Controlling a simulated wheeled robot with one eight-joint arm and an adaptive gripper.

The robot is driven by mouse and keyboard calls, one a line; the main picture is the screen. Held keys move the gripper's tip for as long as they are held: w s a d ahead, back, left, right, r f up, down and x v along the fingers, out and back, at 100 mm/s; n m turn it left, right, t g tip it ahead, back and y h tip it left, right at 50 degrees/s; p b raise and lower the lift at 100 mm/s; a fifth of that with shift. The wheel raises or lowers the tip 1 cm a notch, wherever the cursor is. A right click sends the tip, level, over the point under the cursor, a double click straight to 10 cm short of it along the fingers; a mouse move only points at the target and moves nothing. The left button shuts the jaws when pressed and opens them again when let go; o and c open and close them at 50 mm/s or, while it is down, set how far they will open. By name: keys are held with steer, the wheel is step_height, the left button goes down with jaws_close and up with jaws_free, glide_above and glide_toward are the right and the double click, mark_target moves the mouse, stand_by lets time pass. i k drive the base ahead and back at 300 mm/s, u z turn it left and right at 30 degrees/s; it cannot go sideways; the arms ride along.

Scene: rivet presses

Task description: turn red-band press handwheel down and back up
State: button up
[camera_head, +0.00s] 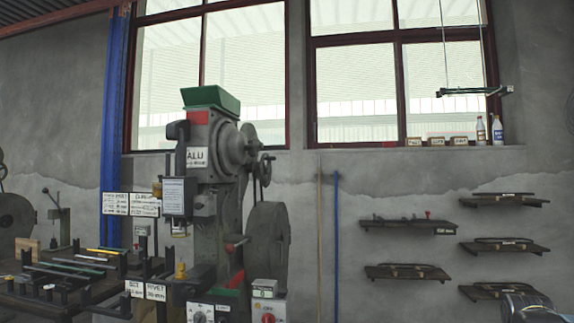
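A tall grey press (207,215) stands left of centre, with a green hopper (211,99) on top. A red patch (198,118) shows on its upper body, above an "ALU" label (196,158). A small dark handwheel (264,170) sits on its upper right side, seen nearly edge-on. A large grey wheel (268,248) is lower on the same side. I cannot tell which of these marks is the red band. My gripper is not in view, and nothing is seen touching the handwheel.
A workbench (60,290) with rods and small tools is at the left. A blue pole (337,240) leans on the wall right of the press. Dark wall shelves (408,226) hang at the right. A dark rounded metal object (527,307) shows at the bottom right corner.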

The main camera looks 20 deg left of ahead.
mark_target(264, 171)
steer(key=u, duration=0.35)
steer(key=i, duration=1)
steer(key=u, duration=0.95)
steer(key=i, duration=0.45)
steer(key=u, duration=0.35)
